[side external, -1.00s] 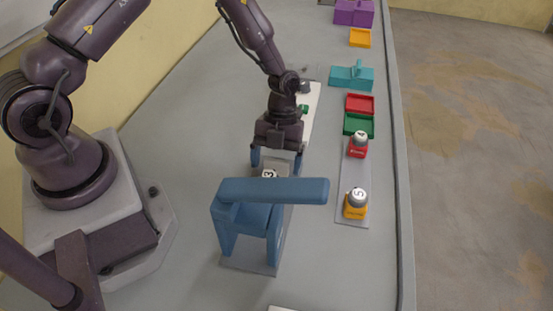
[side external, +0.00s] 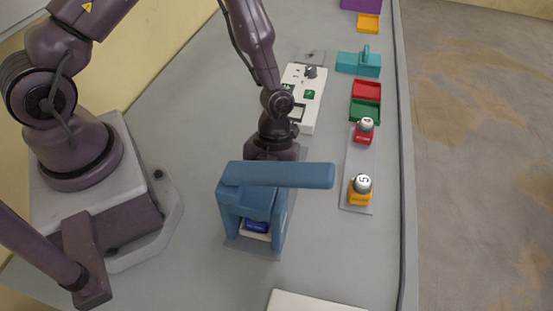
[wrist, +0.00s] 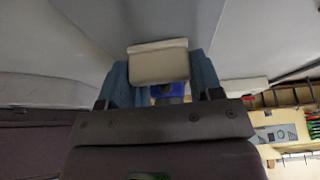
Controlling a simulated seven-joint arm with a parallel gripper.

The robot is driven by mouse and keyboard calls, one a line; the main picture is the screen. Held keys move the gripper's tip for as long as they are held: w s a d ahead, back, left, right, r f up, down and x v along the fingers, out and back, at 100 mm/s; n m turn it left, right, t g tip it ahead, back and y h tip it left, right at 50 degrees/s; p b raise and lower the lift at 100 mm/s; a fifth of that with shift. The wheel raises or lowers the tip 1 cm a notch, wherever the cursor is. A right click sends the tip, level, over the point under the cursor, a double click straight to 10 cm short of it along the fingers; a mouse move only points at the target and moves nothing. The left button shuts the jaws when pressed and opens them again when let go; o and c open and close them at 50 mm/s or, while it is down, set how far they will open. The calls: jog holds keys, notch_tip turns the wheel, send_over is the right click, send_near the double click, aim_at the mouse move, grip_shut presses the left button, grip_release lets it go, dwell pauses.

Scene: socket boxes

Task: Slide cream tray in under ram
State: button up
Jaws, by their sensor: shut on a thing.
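The blue press (side external: 250,203) stands in the middle of the table, its thick bar (side external: 280,175) across the top. In the side view, the cream tray (side external: 255,236) shows as a pale edge inside the press frame, low under the top, with a blue block (side external: 256,224) on it. My gripper (wrist: 160,85) is right behind the press, its fingers hidden by it in the side view.
A white panel (side external: 308,78) with sockets lies behind my gripper. At right, a grey strip (side external: 358,175) holds red and orange stamp-like pieces. Red and green trays and a teal press (side external: 358,64) stand beyond. A white plate (side external: 310,302) lies at the front edge.

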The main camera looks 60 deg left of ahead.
jog(key=shift+s+d, duration=0.6)
jog(key=o, duration=1.3)
jog(key=shift+w+a, duration=0.1)
jog(key=shift+w+r, duration=0.1)
jog(key=shift+r, duration=0.15)
jog(key=v, duration=1.2)
jog(key=shift+r, duration=0.2)
